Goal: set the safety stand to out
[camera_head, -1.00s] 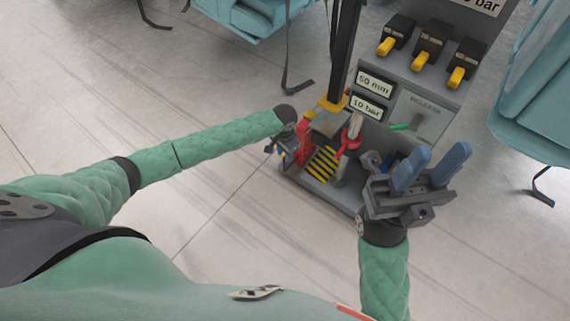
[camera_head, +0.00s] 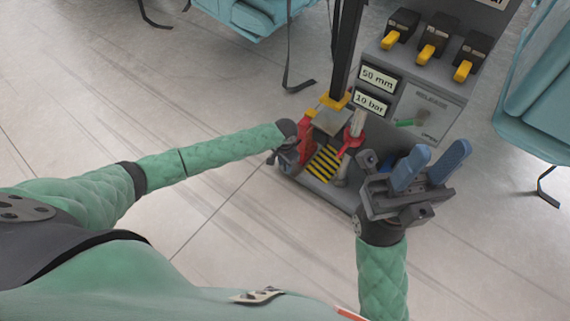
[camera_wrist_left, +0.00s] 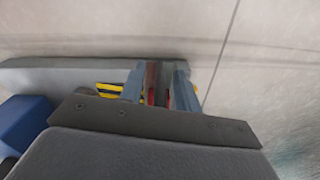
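A red upright part (camera_head: 307,134), which looks like the safety stand, is at the left side of the grey machine's low bay in the head view. My left gripper (camera_head: 289,158) is right beside it, small and partly hidden by its own wrist. In the left wrist view its two fingers (camera_wrist_left: 162,84) stand on either side of a narrow red part (camera_wrist_left: 151,82). Whether they press on it cannot be told. My right gripper (camera_head: 428,166) is open and empty in front of the machine, its blue fingers spread apart.
The machine has a yellow-and-black striped plate (camera_head: 323,163), a red-collared part (camera_head: 352,140), a green-handled release lever (camera_head: 405,122) and several yellow-handled switches (camera_head: 428,52). Plates read "50 mm" and "10 bar". Teal seats (camera_head: 540,90) stand to the right. The floor at left is clear.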

